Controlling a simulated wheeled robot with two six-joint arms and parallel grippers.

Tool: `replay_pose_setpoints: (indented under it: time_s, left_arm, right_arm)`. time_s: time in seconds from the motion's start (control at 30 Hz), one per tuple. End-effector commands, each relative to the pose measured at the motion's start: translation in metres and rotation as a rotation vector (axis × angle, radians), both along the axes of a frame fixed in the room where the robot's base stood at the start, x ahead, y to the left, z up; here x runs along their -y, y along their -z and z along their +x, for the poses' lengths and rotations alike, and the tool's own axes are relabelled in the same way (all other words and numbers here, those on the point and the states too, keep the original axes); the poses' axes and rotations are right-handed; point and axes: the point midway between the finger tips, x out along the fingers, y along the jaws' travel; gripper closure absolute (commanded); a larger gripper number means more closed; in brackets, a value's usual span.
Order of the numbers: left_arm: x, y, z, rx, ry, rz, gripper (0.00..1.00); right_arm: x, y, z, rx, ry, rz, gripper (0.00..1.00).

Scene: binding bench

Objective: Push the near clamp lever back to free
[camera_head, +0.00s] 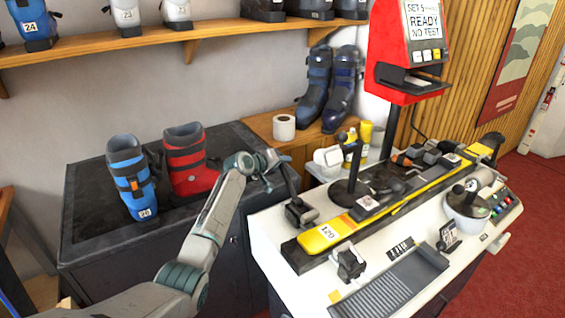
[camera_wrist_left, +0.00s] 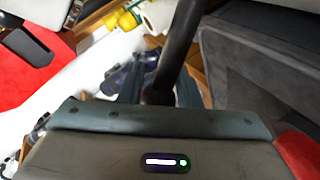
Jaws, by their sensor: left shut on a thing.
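My left gripper (camera_head: 274,166) is beside the bench's left end, above the dark cabinet; it is small and partly hidden by its own wrist in the head view. In the left wrist view, a dark rod (camera_wrist_left: 180,45), which looks like the clamp lever, runs from the top edge down between the fingers. The gripper is shut on it. The black near clamp (camera_head: 300,212) stands at the near left end of the yellow ski (camera_head: 335,232). How the rod joins the clamp is unclear. My right gripper is not in view.
A blue boot (camera_head: 130,178) and a red boot (camera_head: 190,165) stand on the dark cabinet (camera_head: 95,240), left of my arm. A black upright handle (camera_head: 353,165) rises behind the ski. A red display machine (camera_head: 392,50) stands at the back. A grey ribbed tray (camera_head: 390,285) lies in front.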

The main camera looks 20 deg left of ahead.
Motion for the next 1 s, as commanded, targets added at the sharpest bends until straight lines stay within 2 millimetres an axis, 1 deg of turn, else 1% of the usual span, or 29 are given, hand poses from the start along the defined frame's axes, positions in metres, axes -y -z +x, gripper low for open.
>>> replay_pose_setpoints:
  time_s: [0.03, 0.07, 1.0]
  left_arm:
    - [0.0039, 0.0099, -0.0023, -0.021, 0.006, -0.014, 1.00]
    - [0.0040, 0.0100, -0.0021, -0.021, 0.006, -0.016, 1.00]
    - [0.0035, 0.0013, 0.0030, -0.023, 0.007, -0.049, 1.00]
  right_arm:
    - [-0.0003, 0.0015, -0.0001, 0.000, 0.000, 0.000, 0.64]
    - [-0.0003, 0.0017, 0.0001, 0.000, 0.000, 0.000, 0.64]
    - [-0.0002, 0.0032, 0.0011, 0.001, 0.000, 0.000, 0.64]
